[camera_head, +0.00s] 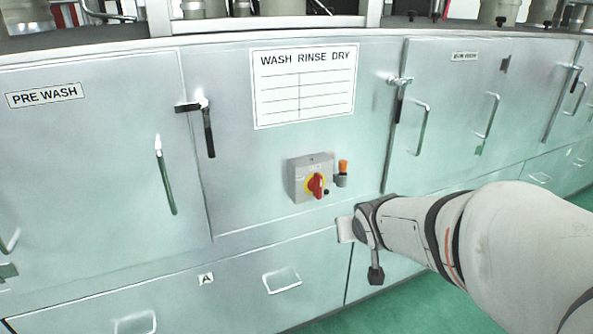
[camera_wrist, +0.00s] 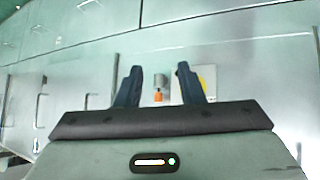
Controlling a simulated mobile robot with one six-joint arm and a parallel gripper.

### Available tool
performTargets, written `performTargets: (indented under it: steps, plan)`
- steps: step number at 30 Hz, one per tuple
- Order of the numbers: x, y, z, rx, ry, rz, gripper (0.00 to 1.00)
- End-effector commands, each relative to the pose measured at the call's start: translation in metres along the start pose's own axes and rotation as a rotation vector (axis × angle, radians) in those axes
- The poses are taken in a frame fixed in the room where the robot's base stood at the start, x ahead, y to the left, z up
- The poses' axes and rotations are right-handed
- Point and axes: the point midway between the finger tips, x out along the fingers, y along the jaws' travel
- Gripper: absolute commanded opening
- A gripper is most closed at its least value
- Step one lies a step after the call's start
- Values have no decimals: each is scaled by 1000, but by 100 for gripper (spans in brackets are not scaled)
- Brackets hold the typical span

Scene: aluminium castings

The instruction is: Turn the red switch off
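The red switch (camera_head: 317,185) is a red rotary knob on a yellow plate, on the front of a grey box (camera_head: 300,176) fixed to the metal cabinet. Its handle looks roughly upright and slightly tilted; its marked position is too small to read. In the wrist view, part of the yellow plate (camera_wrist: 207,76) shows beside the right finger; the knob is hidden. My gripper (camera_wrist: 160,76) is open, with its two dark fingers apart and nothing between them. In the head view, my arm comes from the right and ends below and right of the box, apart from the switch.
An orange-topped fitting (camera_head: 343,170) sits just right of the switch box; it shows between the fingers in the wrist view (camera_wrist: 158,96). Door handles (camera_head: 420,128) and latches (camera_head: 207,128) stick out of the cabinet front. A drawer handle (camera_head: 282,281) is below. The green floor (camera_head: 400,310) is clear.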

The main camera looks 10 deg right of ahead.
Motion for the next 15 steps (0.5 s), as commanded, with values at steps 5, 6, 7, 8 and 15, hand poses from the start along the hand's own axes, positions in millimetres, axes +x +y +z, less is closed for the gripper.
performTargets:
  steps: [5, 6, 7, 8, 15]
  plan:
    - [64, 2, -36, -28, 290, -47, 35]
    - [74, 0, -44, -33, 354, -74, 35]
    - [80, -2, -49, -37, 399, -96, 35]
    - [86, -5, -53, -41, 442, -120, 35]
    - [108, -23, -70, -46, 701, -305, 35]
